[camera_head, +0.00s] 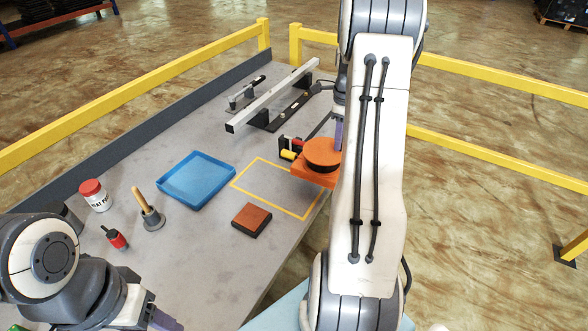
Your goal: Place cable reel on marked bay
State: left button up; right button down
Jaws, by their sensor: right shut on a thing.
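Whether the reel touches the table is unclear. The marked bay (262,202) is a yellow rectangle outline on the grey table; the reel covers its far right corner from this view. My left gripper (165,322) shows only as a purple tip at the bottom edge.
A blue tray (196,181) lies left of the bay.

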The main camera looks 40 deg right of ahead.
aim_at(298, 157)
jog(key=w+a+f+p, duration=0.1)
jog(key=w+a+f, duration=0.1)
jog(key=w, duration=0.1)
jog(key=w+a+f+p, duration=0.1)
jog(key=w+a+f, duration=0.1)
jog(key=w+a, duration=0.1)
jog(key=w+a+f+p, duration=0.2)
jog(key=shift+w+a+f, duration=0.2)
jog(key=shift+w+a, duration=0.15)
jog(key=shift+w, duration=0.05)
jog(key=shift+f+p, duration=0.8)
jog(key=shift+f, duration=1.35)
jog(key=c, duration=0.7)
grip_release()
jog(key=shift+f, duration=0.1)
